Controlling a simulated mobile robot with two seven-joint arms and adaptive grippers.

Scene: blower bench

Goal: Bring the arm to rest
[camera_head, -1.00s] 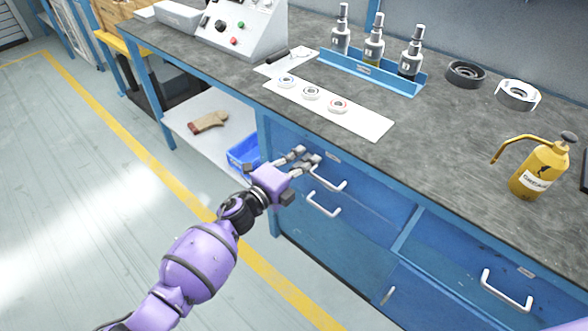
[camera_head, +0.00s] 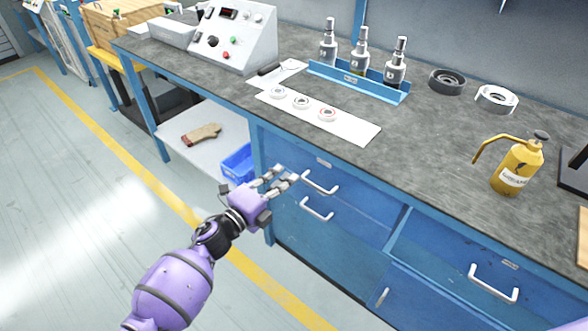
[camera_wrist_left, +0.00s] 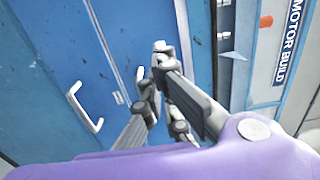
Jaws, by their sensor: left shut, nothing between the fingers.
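My left gripper (camera_head: 281,179) is in front of the blue drawers (camera_head: 345,198) under the bench, close to the upper drawer's handle (camera_head: 320,183). Its fingers are shut with nothing between them. In the left wrist view the gripper (camera_wrist_left: 160,85) shows its fingertips in front of the blue drawer face. A white handle (camera_wrist_left: 86,108) stands apart to the left of the fingers there. The purple left arm comes up from the bottom left in the head view. The right gripper is not in view.
A glove (camera_head: 201,134) and a blue bin (camera_head: 238,163) lie on the shelf. Open floor is at the left.

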